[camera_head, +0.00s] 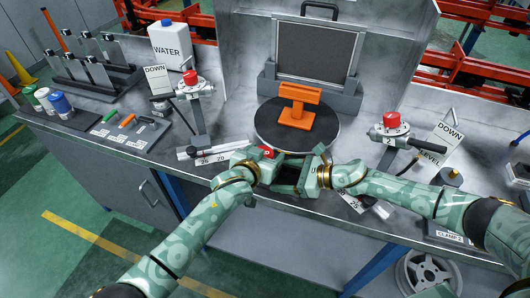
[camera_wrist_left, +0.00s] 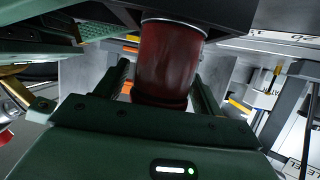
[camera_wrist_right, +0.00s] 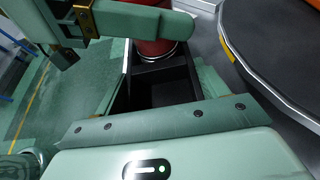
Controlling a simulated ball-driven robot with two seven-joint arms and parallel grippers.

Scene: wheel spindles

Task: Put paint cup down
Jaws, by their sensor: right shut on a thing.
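The red paint cup (camera_head: 266,152) is above the front of the bench. My left gripper (camera_head: 262,160) is around it. In the left wrist view the dark red cup (camera_wrist_left: 166,62) is between my two spread fingers, with narrow gaps beside it. My right gripper (camera_head: 305,175) is shut on a black box-like holder (camera_wrist_right: 165,85). In the right wrist view the cup (camera_wrist_right: 155,30) is at the holder's far end, its metal rim against or just over it. I cannot tell whether they touch. Parts of both are hidden by my grippers.
A dark round turntable (camera_head: 315,133) carries an orange part (camera_head: 298,108) behind my grippers. Clamps with red knobs stand left (camera_head: 191,80) and right (camera_head: 391,122). Three paint cans (camera_head: 60,104) stand at the far left. The bench's front edge runs beneath my arms.

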